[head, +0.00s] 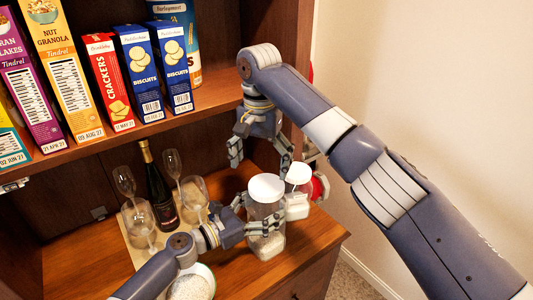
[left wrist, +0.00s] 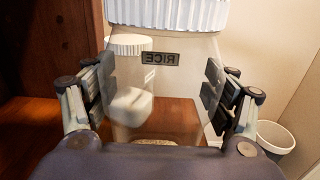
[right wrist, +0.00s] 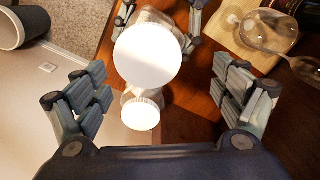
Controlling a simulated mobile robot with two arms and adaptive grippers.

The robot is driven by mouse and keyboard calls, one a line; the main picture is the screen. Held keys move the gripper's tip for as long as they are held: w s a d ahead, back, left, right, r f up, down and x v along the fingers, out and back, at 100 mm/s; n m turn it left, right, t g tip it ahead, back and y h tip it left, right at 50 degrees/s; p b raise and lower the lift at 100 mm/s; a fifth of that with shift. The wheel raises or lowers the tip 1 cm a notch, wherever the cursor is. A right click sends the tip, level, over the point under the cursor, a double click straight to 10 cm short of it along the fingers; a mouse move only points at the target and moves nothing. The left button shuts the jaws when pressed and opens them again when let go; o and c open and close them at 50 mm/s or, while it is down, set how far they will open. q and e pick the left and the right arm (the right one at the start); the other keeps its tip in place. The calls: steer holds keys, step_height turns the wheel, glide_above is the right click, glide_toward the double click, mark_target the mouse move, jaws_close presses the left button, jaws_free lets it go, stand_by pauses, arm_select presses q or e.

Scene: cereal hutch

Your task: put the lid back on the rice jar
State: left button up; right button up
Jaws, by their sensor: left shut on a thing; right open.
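The rice jar (head: 267,243) is a clear jar standing upright on the hutch counter, with some white contents low inside. Its white lid (head: 266,187) sits on the jar's mouth; I cannot tell if it is fully seated. The ribbed lid (left wrist: 168,14) and the reversed RICE label (left wrist: 160,58) show in the left wrist view. My left gripper (head: 252,213) is shut around the jar's body, below the lid. My right gripper (head: 260,158) is open and empty above the lid. The lid (right wrist: 148,55) shows from above in the right wrist view, beyond the open fingers.
A smaller white-lidded jar (head: 297,207) stands close right of the rice jar. A bottle (head: 160,190) and several glasses stand on a board at left. A bowl of white grains (head: 195,284) is in front. Boxes line the shelf (head: 215,95) above.

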mark_target(267, 184)
steer(key=n, duration=0.2)
steer(key=r+n, duration=0.1)
steer(key=n, duration=0.2)
steer(key=shift+d+n, duration=0.15)
steer(key=shift+n, duration=0.15)
steer(key=n, duration=0.5)
steer(key=shift+s+d+r, duration=0.1)
steer(key=shift+d+r, duration=0.05)
steer(key=shift+r, duration=0.2)
steer(key=n, duration=0.5)
steer(key=shift+s+d+r, duration=0.1)
steer(key=shift+d+r, duration=0.1)
steer(key=shift+r, duration=0.2)
steer(key=n, duration=0.4)
steer(key=shift+s+d+r+n, duration=0.1)
steer(key=shift+d+r+n, duration=0.1)
steer(key=shift+r+n, duration=0.1)
steer(key=shift+f, duration=0.15)
steer(key=shift+f, duration=3.9)
steer(key=c, duration=1.1)
